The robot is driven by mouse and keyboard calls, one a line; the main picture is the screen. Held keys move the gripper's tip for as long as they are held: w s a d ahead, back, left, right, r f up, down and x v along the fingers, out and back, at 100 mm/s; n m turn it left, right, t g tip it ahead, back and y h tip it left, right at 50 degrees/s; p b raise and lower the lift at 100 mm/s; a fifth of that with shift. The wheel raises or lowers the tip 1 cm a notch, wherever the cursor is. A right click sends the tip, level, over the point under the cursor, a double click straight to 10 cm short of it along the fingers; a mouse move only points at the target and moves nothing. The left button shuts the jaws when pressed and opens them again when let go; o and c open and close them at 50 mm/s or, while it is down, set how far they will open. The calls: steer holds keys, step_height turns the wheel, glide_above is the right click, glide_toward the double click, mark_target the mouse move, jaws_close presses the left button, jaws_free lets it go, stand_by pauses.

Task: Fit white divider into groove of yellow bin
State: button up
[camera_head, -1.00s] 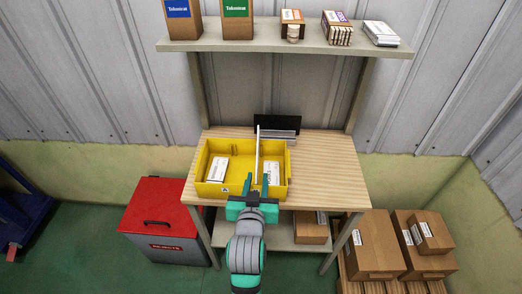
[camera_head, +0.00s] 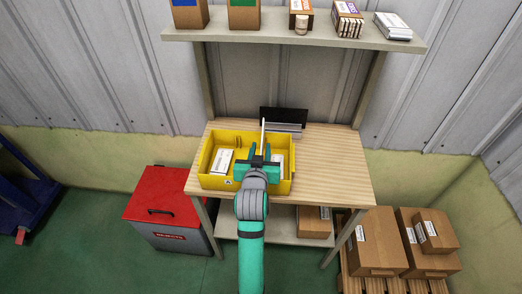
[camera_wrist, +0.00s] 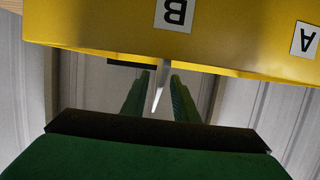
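The yellow bin (camera_head: 225,185) stands on the wooden table, and its front wall with labels shows in the wrist view (camera_wrist: 120,40). The thin white divider (camera_head: 263,135) stands upright near the bin's middle, seen edge-on. Its lower part is hidden behind my gripper, so I cannot tell whether it sits in a groove. My gripper (camera_head: 263,155) is over the bin with its green fingers spread, one on each side of the divider. In the wrist view the divider (camera_wrist: 161,88) shows between the fingers, with gaps beside it.
A white package (camera_head: 222,161) lies in the bin's left part, and another (camera_head: 279,163) is partly hidden at right. A black panel (camera_head: 283,117) stands behind the bin. The shelf (camera_head: 290,43) with boxes hangs above. The table's right side (camera_head: 335,165) is clear.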

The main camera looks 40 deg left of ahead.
steer(key=shift+x, duration=1.1)
steer(key=shift+d, duration=0.1)
jaws_close()
steer(key=shift+r, duration=0.15)
